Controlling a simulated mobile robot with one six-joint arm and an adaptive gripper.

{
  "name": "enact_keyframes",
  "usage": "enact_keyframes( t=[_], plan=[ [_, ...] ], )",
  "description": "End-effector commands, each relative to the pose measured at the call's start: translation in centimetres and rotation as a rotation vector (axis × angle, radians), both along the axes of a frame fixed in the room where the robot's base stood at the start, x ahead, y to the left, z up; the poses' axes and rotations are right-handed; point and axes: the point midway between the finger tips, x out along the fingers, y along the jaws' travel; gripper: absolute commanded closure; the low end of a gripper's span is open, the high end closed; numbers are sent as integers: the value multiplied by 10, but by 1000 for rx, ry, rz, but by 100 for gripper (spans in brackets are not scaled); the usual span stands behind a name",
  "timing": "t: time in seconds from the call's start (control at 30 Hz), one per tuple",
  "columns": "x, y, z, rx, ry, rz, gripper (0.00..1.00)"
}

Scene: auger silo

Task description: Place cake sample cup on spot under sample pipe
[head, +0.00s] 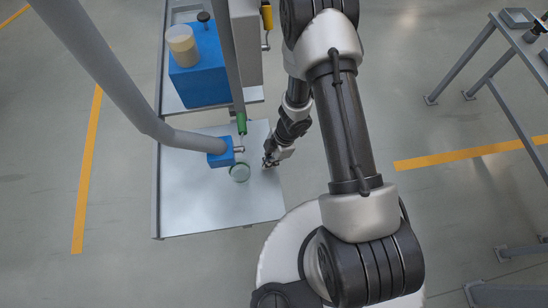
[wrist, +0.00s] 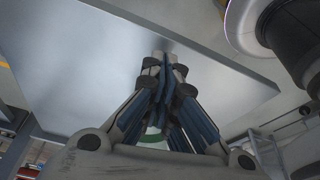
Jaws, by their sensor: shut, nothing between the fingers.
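A small round cup with a green rim (head: 240,173) stands on the metal table (head: 200,208), just below and right of the blue block (head: 219,153) at the end of a thick grey pipe (head: 140,108). I take it to be the cake sample cup and this to be the sample pipe, but no label shows. My gripper (head: 268,162) is shut and empty, a little right of the cup and apart from it. In the wrist view, my fingers (wrist: 163,65) are together, and a sliver of green and white (wrist: 152,138) shows behind them. No marked spot is visible.
A blue box (head: 200,80) at the back carries a jar with beige contents (head: 182,45) and a black knob (head: 204,17). A thinner pipe with a green end (head: 241,123) comes down near the cup. A metal stand (head: 500,60) is at the right. The table's front is clear.

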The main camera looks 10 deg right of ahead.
Motion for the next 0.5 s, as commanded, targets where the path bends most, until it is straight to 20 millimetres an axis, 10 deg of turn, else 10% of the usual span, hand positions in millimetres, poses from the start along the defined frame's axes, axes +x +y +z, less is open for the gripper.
enact_keyframes(
  t=[0.5],
  plan=[
    [-6, 42, -9, -1, -1, 1, 100]
  ],
)
